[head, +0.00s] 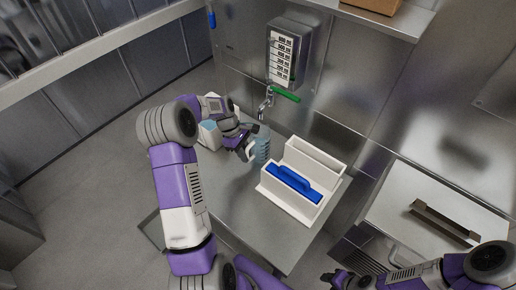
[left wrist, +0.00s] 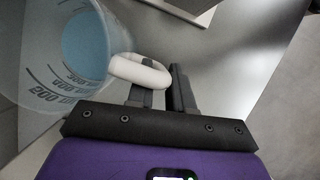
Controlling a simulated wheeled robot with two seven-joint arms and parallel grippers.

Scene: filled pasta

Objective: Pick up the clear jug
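The clear jug (head: 262,150) is at the worktop's back edge area, below the tap, in the head view. In the left wrist view the jug (left wrist: 75,55) fills the upper left, with dark volume marks, a bluish inside and a white loop handle (left wrist: 133,68). My left gripper (head: 248,148) is at the jug's handle side. In the left wrist view its fingers (left wrist: 163,88) are close together with the outer part of the handle between them. Whether the jug's base touches the worktop is unclear. My right gripper (head: 338,279) is low in the head view, away from the jug.
A white holder (head: 284,203) with a blue-handled item (head: 294,184) stands right of the jug. A tap with a green lever (head: 285,95) sticks out from the wall behind. A pale box (head: 209,134) is left of the jug. Worktop (head: 225,180) in front is clear.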

